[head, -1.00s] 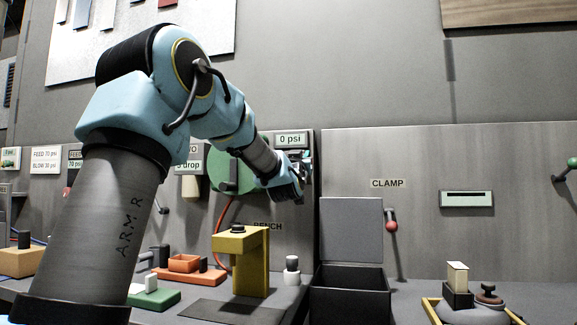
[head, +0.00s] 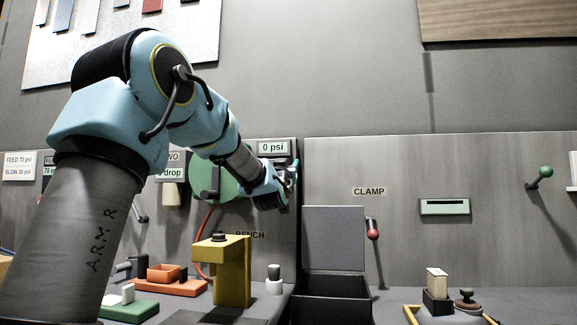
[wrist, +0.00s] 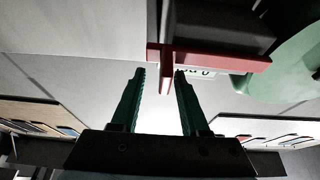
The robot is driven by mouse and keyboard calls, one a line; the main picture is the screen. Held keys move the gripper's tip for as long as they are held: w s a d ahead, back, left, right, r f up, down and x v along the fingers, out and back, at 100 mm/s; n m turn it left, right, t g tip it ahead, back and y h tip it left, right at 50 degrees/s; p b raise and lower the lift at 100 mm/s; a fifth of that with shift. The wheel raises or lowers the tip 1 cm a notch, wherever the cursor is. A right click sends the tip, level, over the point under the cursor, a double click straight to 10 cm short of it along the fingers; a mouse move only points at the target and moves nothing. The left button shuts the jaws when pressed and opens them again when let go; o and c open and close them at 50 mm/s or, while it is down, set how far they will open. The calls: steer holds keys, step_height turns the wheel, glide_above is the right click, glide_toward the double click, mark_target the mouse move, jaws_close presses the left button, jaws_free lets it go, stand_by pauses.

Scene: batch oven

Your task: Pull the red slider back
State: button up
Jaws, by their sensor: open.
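The red slider (wrist: 225,60) shows at the top of the wrist view as a flat red bar with a narrow red tab standing out from it, beneath a dark block. My gripper (wrist: 160,75) is open, with its two green fingers pointing toward the bar. The tab appears between the fingertips in the picture, closer to the right finger; I cannot tell whether they touch. In the head view my gripper (head: 290,178) is at the back panel, just below the "0 psi" display (head: 272,147). The slider is not distinguishable there.
A green disc (head: 215,180) is on the panel left of my gripper. Below stand a yellow stand (head: 233,275), a white knob-like piece (head: 274,285) and an open dark box (head: 335,287). A red-knobbed lever (head: 373,233) hangs to the right, under "CLAMP".

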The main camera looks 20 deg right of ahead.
steer(key=b+v, duration=0.3)
steer(key=v, duration=0.7)
steer(key=shift+s, duration=0.2)
steer(key=shift+f, duration=0.15)
